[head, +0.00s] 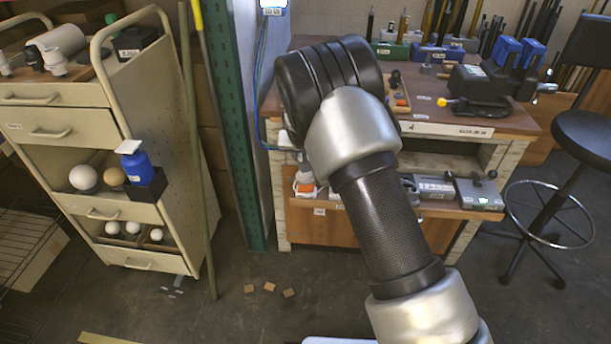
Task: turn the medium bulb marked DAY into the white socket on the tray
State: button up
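My arm reaches up across the middle of the head view toward the workbench. My gripper does not show; the arm's dark upper part covers the area behind it. Several round white things that look like bulbs are on the cart at left: a large white globe (83,178) on the middle shelf and smaller white balls (133,227) in the compartments of an open drawer (110,239). No DAY mark can be read on any of them. I cannot make out a white socket on a tray for certain; a small white piece (55,62) stands on the cart top.
A green post (232,120) stands between cart and workbench (440,122). A vise (480,90) is on the bench. A stool (588,138) stands right. Small blocks (269,287) lie on the floor.

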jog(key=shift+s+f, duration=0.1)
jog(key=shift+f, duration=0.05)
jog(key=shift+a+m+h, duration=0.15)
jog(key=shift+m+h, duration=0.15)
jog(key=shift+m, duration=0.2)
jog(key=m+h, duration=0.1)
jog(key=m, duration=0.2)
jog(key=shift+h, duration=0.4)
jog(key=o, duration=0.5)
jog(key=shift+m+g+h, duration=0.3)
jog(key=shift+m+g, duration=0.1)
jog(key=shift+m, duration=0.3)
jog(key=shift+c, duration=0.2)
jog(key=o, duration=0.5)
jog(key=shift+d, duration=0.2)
